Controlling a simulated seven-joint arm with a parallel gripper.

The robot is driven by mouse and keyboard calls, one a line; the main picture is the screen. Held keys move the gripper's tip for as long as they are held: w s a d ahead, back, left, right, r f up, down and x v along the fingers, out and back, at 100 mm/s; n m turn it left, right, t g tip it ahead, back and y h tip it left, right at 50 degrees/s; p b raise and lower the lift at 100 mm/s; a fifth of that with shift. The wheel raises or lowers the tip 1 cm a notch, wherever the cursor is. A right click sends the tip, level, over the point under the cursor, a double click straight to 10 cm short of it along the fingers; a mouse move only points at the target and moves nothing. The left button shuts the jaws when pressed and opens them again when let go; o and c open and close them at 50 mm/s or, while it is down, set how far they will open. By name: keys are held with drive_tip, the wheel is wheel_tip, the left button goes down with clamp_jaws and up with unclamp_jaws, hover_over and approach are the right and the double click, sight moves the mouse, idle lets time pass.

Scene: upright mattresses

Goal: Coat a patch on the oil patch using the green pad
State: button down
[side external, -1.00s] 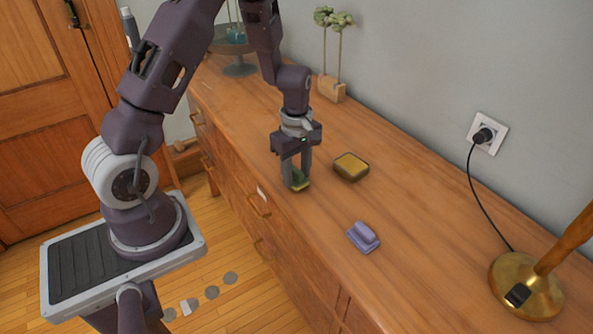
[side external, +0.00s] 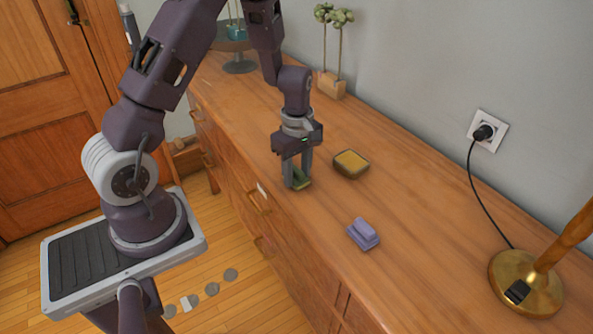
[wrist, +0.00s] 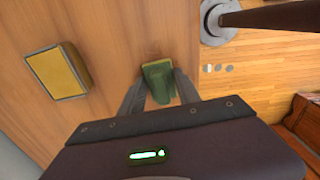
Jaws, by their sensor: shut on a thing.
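The green pad (side external: 302,182) is between the fingers of my gripper (side external: 297,174), low at the wooden top near its front edge. In the wrist view the green pad (wrist: 158,76) shows between the two fingertips of my gripper (wrist: 157,92), which is shut on it. Whether its underside touches the wood is hidden. A dark, shallow square dish with a yellow top surface (side external: 351,162) stands to the right of my gripper; it also shows at the left of the wrist view (wrist: 56,72). I cannot make out a clear oil patch on the wood.
A purple pad (side external: 363,233) lies on the wooden top (side external: 420,230), nearer the camera. A brass lamp base (side external: 527,284) with a cord stands at the right. A plant ornament (side external: 332,85) and a dark stand (side external: 239,62) are at the back. The wood between is clear.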

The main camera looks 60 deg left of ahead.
sight(314, 201)
drive_tip(key=d, duration=0.7)
drive_tip(key=shift+d, duration=0.25)
drive_tip(key=shift+a, duration=3.9)
drive_tip(key=shift+d, duration=3.9)
drive_tip(key=shift+a, duration=3.9)
